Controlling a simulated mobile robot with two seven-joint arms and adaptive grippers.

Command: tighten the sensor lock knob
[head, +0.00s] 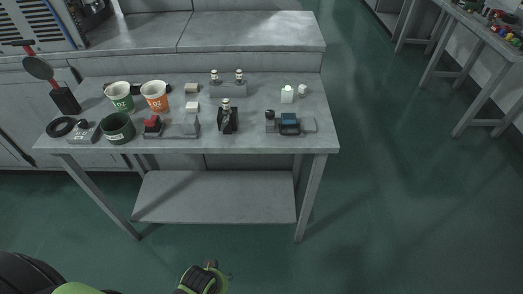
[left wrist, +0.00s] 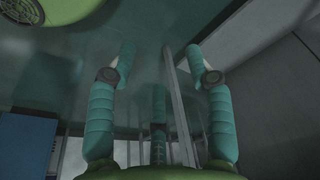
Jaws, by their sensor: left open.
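A small black upright device with a light metallic piece on its front (head: 228,118) stands at the middle of the table's front half. A low grey fixture with a dark blue-topped block (head: 289,122) lies to its right. The sensor lock knob is too small to make out, and I cannot tell which of these carries it. My left gripper (left wrist: 160,51) is open, its teal fingers spread with nothing between them. It is away from the table items. Black and green parts of mine show at the bottom of the head view. My right gripper is not in view.
The green floor in front is clear.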

